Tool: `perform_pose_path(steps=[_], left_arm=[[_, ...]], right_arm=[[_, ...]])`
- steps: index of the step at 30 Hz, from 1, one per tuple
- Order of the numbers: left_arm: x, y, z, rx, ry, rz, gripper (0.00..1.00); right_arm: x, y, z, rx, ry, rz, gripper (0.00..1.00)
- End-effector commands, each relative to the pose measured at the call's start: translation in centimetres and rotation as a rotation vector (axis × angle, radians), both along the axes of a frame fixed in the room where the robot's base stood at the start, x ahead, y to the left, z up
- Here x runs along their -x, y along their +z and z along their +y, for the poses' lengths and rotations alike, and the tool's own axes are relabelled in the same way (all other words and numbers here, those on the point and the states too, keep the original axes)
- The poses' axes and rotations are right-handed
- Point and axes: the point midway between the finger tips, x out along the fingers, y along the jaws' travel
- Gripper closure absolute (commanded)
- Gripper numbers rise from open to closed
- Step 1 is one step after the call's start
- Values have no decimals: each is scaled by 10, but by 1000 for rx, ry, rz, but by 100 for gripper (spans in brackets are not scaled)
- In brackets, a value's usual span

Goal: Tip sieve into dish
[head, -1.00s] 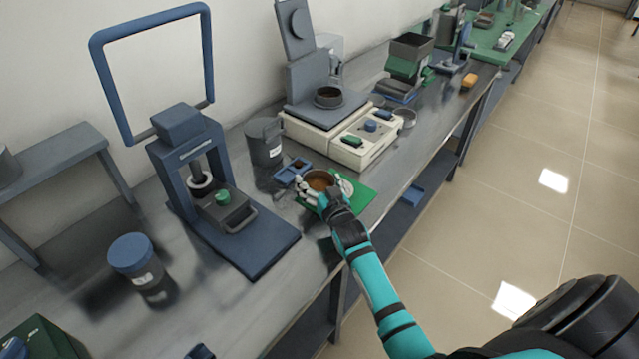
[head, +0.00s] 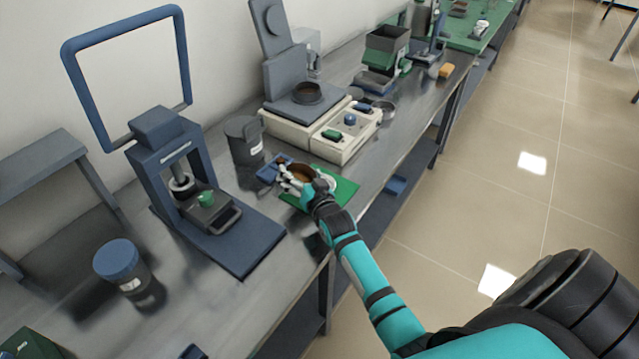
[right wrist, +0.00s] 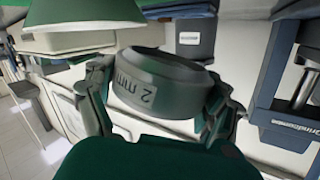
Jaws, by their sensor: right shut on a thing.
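The sieve (head: 302,172) is a round grey ring with a brown inside in the head view. It also shows in the right wrist view (right wrist: 160,82), marked "2 mm" and tilted. My right gripper (head: 297,183) is shut around its sides, above a green mat (head: 342,193). A pale dish (head: 328,182) shows partly beside the sieve on the mat's right side. The gripper and sieve hide part of it. I cannot tell whether the sieve touches the dish. My left gripper is not in view.
A blue tray (head: 268,172) lies left of the mat. A grey canister (head: 244,142), a blue press (head: 165,165) and a white balance unit (head: 300,132) stand behind and beside it. A blue-lidded jar (head: 120,265) stands at lower left. Bare bench lies in front of the press.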

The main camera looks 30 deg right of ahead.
Motion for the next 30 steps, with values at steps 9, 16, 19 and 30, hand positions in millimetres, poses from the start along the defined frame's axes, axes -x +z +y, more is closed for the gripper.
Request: perform_pose_path(steps=[9, 16, 19, 30], left_arm=[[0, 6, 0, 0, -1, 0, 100], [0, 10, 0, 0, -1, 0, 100], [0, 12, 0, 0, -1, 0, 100], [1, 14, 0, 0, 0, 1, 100]], right_arm=[[0, 3, -1, -95, 0, -19, 73], [0, 7, -2, -144, 0, -29, 73], [0, 9, -3, -208, 0, -42, 73], [1, 10, -5, -311, 0, -62, 73]])
